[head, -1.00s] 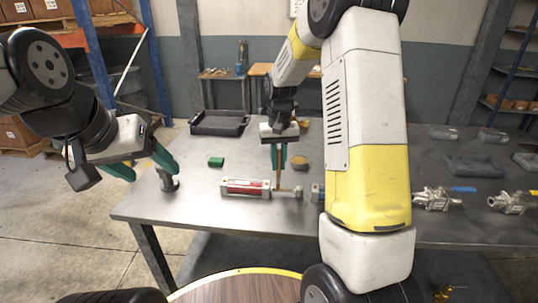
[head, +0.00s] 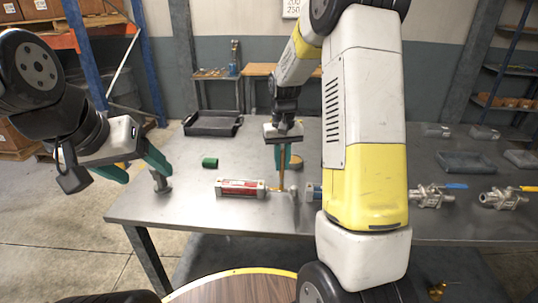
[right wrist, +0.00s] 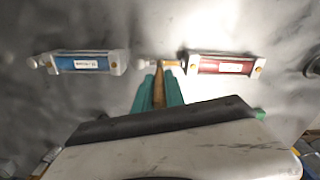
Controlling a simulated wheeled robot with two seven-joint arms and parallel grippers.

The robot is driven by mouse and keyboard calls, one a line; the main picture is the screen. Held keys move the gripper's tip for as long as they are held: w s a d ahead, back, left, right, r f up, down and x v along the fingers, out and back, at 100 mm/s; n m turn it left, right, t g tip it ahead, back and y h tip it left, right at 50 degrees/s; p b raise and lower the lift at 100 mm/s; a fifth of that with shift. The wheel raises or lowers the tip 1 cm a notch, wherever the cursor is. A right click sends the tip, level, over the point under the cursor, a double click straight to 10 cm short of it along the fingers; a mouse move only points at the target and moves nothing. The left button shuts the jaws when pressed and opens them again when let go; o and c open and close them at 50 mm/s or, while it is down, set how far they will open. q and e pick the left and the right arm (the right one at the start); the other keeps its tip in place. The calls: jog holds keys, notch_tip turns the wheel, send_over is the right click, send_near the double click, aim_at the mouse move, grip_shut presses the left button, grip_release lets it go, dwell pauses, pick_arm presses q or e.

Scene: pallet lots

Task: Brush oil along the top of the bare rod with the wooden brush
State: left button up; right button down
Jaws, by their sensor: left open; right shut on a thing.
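The red cylinder (head: 240,187) lies on the table with its bare rod (head: 272,190) reaching right to a rod end. It also shows in the right wrist view (right wrist: 222,66). My right gripper (head: 283,160) is shut on the wooden brush (head: 281,178), held upright with its lower end at the rod; exact contact is hard to tell. In the right wrist view the brush (right wrist: 158,90) stands between the green fingers, and the rod beside the red cylinder looks amber. My left gripper (head: 136,168) is open and empty over the table's left edge.
A blue cylinder (right wrist: 85,62) lies left in the right wrist view; in the head view my right arm partly hides it. A green piece (head: 210,162), a black tray (head: 213,124) and a grey post (head: 160,180) are on the table (head: 190,207). Valves (head: 430,197) stand at right.

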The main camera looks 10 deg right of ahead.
jog(key=shift+d, duration=0.2)
jog(key=shift+a, duration=0.15)
jog(key=shift+w+a+f, duration=0.1)
jog(key=shift+w+a, duration=0.15)
jog(key=shift+a, duration=0.6)
jog(key=shift+a, duration=0.15)
jog(key=shift+w+a, duration=0.25)
jog(key=shift+a, duration=0.45)
jog(key=shift+d, duration=0.1)
jog(key=shift+s+d, duration=0.3)
jog(key=shift+d, duration=0.55)
jog(key=shift+d, duration=0.15)
